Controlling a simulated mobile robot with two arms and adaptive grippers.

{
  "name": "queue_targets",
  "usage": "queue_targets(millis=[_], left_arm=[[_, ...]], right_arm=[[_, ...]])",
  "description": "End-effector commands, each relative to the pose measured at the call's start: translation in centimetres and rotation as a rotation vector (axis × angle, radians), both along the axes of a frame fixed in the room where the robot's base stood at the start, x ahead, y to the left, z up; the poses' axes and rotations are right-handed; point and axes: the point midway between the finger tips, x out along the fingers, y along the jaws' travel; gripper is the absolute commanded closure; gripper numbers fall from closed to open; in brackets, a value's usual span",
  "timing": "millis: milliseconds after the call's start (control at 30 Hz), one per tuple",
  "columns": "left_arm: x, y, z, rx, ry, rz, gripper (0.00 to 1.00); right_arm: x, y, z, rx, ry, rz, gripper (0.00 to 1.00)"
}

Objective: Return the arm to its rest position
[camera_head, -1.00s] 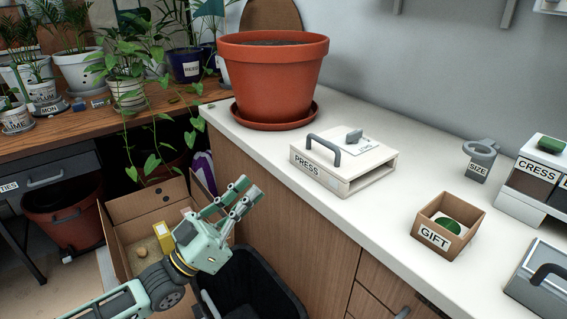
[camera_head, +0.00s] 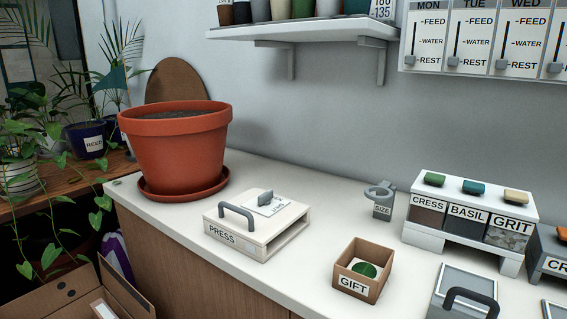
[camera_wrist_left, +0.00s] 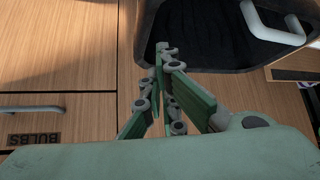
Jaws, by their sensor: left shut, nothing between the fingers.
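My left gripper (camera_wrist_left: 165,50) shows in the left wrist view with its green fingers together and nothing between them. It hangs in front of the wooden cabinet front (camera_wrist_left: 70,75), with a dark open bin (camera_wrist_left: 215,45) beyond its fingertips. Neither arm shows in the head view now. My right gripper is in no view.
A cardboard box (camera_head: 60,295) stands low at left. A shelf (camera_head: 300,30) hangs above.

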Motion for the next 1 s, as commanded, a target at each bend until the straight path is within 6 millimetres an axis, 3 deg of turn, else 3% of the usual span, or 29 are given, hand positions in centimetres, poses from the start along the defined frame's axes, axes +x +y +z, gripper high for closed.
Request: queue_targets(millis=[133, 367, 733, 867, 1000], left_arm=[[-4.5, 1.1, -2.0, 0.052, 0.178, 0.054, 1.0], [-11.3, 2.5, -3.6, 0.112, 0.422, 0.126, 1.0], [-10.1, 2.3, -9.1, 0.12, 0.457, 0.112, 1.0], [-10.7, 2.3, -11.8, 0.124, 0.479, 0.107, 1.0], [-12.6, 2.5, -15.1, 0.129, 0.507, 0.101, 1.0]], right_arm=[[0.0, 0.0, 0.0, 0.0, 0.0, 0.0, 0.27], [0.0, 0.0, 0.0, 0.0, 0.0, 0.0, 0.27], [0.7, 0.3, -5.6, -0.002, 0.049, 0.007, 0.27], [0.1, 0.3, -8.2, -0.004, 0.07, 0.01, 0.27], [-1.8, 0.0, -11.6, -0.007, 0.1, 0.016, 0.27]])
